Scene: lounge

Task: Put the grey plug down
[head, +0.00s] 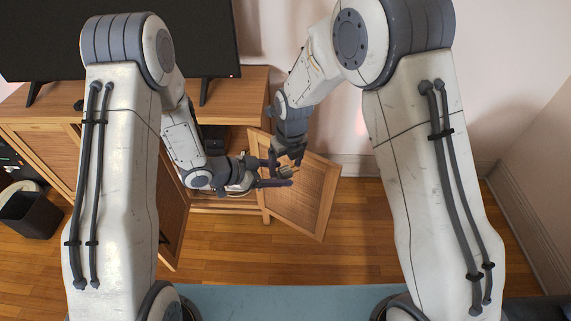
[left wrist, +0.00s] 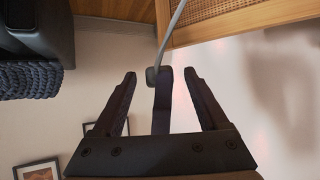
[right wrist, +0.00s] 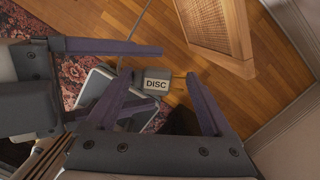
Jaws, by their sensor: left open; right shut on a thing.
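The grey plug (right wrist: 155,82) is a small block marked "DISC" with metal prongs, in the right wrist view. It sits at the fingertips of my right gripper (right wrist: 158,78), which is shut on it, in the air. In the head view the grippers (head: 290,158) meet and largely hide the plug.
A wooden TV cabinet (head: 235,85) stands ahead with an open door (head: 300,190) close behind my grippers. A black bin (head: 30,212) is at far left. A patterned rug (right wrist: 85,72) lies below. Wood floor (head: 330,255) is clear in front of the door.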

